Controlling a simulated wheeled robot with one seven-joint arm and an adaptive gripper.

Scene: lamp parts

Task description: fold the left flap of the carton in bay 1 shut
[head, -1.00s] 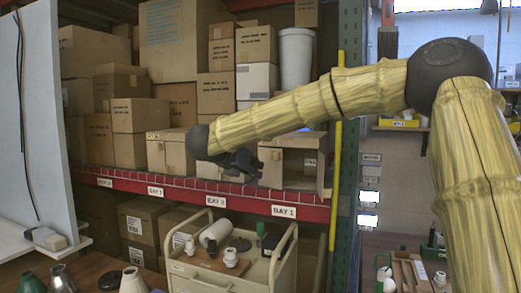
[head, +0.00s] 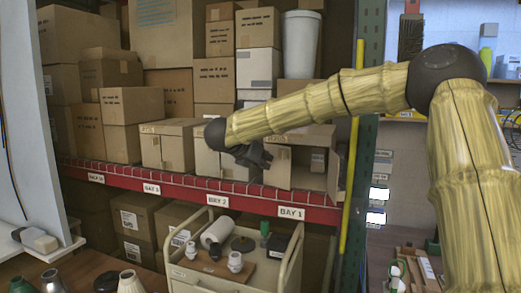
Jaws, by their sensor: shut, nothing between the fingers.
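The carton in bay 1 (head: 304,137) is a tan box standing on the red-edged shelf above the BAY 1 label, with its front open. Its left flap (head: 278,167) shows as a tan panel at the left of the opening. It looks partly swung across, but its exact angle is hard to tell. The right flap (head: 335,172) stands open at the right side. My gripper (head: 262,163) is dark, shut and empty, at the left edge of the left flap. I cannot tell whether it touches the flap. The arm hides part of the carton's upper left.
A smaller box (head: 318,160) sits inside the carton. Closed cartons (head: 167,145) stand to the left on the shelf. A yellow pole (head: 352,150) and a green upright (head: 372,120) stand close on the right. A cream trolley (head: 232,279) stands below the shelf.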

